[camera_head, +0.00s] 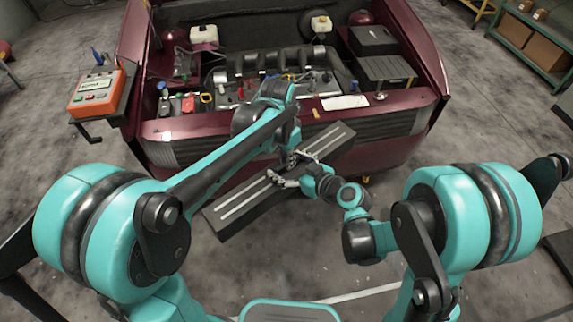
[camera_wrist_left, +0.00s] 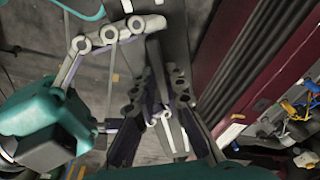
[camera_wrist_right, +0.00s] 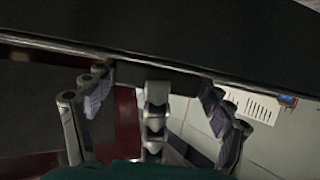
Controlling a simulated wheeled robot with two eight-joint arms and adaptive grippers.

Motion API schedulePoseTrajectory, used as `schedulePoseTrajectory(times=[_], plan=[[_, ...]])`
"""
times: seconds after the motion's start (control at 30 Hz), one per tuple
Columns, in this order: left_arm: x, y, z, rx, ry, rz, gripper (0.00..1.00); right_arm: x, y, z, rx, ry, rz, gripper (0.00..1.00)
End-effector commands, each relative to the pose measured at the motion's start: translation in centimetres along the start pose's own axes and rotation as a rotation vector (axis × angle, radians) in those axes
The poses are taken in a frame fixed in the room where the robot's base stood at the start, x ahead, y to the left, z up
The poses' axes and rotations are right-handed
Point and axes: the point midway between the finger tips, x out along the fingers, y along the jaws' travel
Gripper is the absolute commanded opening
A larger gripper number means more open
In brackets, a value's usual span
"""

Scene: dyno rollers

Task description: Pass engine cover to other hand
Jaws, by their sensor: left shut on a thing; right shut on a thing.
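The engine cover (camera_head: 240,207) is a long dark grey slab with light stripes, held tilted in front of the car. My left gripper (camera_head: 297,157) is shut on its far long edge, near the middle. My right gripper (camera_head: 283,180) is shut on the near long edge, slightly nearer to me. In the left wrist view, the left gripper's fingers (camera_wrist_left: 160,105) close on the cover (camera_wrist_left: 172,30), and part of my right gripper shows beside them. In the right wrist view, the dark cover (camera_wrist_right: 160,35) spans the top, above the right gripper's fingers (camera_wrist_right: 155,100).
The maroon car's open engine bay (camera_head: 270,75) lies beyond the cover, with the engine exposed. Its front grille (camera_head: 205,147) is close behind the cover. An orange tester (camera_head: 97,92) stands at the car's left corner. A green shelf (camera_head: 535,40) with boxes is at far right.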

Motion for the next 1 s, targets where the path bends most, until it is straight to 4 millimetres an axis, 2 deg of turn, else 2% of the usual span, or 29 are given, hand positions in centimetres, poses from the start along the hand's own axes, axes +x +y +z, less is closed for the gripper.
schedulePoseTrajectory(times=[0.03,0.37,0.4,0.47,0.8,0.87,1.0], plan=[[-0.2,0.5,-0.3,0.006,0.006,0.011,0.0,0.2,-0.3,0.1,-0.006,-0.007,-0.01,0.41],[-0.2,0.6,-0.5,0.009,0.008,0.01,0.0,0.2,-0.5,0.1,-0.007,-0.007,-0.015,0.37],[-0.2,0.6,-0.5,0.01,0.008,0.01,0.19,0.2,-0.5,0.1,-0.007,-0.006,-0.015,0.37],[-0.2,0.5,-0.5,0.009,0.008,0.009,0.35,0.2,-0.5,0.1,-0.006,-0.006,-0.014,0.37],[-0.3,0.3,-0.3,0.005,0.005,0.006,0.36,0.1,-0.3,0.0,-0.003,-0.003,-0.008,0.36],[-0.7,0.3,-0.3,0.005,0.005,0.006,0.36,0.1,-0.3,0.0,-0.003,-0.003,-0.008,0.36],[-3.0,0.3,-0.2,0.005,0.005,0.006,0.36,0.1,-0.2,0.0,-0.002,-0.002,-0.007,0.36]])
